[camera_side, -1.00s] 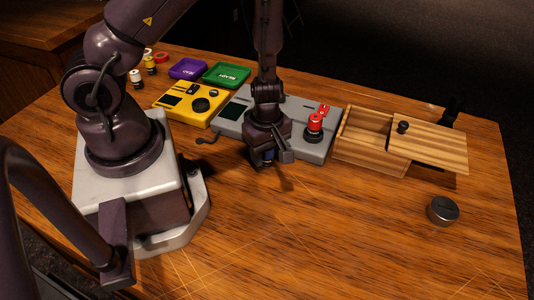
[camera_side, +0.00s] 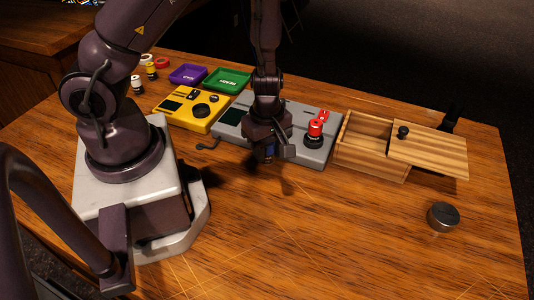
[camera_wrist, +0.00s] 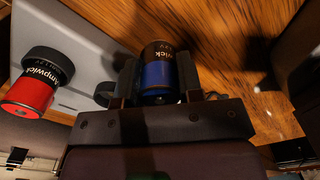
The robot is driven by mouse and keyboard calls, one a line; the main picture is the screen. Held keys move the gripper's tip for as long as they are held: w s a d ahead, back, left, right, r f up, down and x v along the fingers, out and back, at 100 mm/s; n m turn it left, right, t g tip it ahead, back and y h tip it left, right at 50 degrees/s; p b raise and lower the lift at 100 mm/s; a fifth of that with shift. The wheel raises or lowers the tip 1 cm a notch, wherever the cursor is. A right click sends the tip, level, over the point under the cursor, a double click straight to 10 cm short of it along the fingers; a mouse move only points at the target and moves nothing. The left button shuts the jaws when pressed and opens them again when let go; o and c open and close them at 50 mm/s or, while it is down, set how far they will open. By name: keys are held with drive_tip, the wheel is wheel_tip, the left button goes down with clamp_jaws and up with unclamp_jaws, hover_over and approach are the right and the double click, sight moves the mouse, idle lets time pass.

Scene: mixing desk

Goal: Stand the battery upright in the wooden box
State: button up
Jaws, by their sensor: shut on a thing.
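My gripper (camera_side: 270,153) is shut on a blue battery with a black and copper end. In the wrist view the blue battery (camera_wrist: 158,72) sits between the two fingers of my gripper (camera_wrist: 155,85). In the side view the fingers mostly hide it, and it hangs just above the table at the front edge of the grey panel. The wooden box (camera_side: 370,162) stands to the right of my gripper, with its left part open. Its wooden lid (camera_side: 432,148), with a black knob, covers the right part. The box floor is partly hidden by the walls.
A red battery (camera_side: 315,128) stands on the grey panel (camera_side: 229,127), between my gripper and the box; it also shows in the wrist view (camera_wrist: 32,90). A yellow panel (camera_side: 187,118), purple and green trays lie behind left. A round metal tin (camera_side: 443,216) sits front right.

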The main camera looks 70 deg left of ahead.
wheel_tip(320, 180, up, 7)
drive_tip(key=shift+w, duration=0.4)
drive_tip(key=w+d+r, duration=0.3)
drive_tip(key=w, duration=0.7)
approach(368, 139)
drive_tip(key=s+d, duration=0.1)
drive_tip(key=s+d+f, duration=0.1)
drive_tip(key=s, duration=0.1)
drive_tip(key=s+d, duration=0.1)
drive_tip(key=shift+s+d+f, duration=0.15)
drive_tip(key=shift+s+f, duration=0.1)
drive_tip(key=shift+s, duration=0.15)
drive_tip(key=shift+w+f, duration=0.35)
drive_tip(key=shift+f, duration=0.1)
drive_tip(key=shift+w+f, duration=0.2)
drive_tip(key=shift+f, duration=1.45)
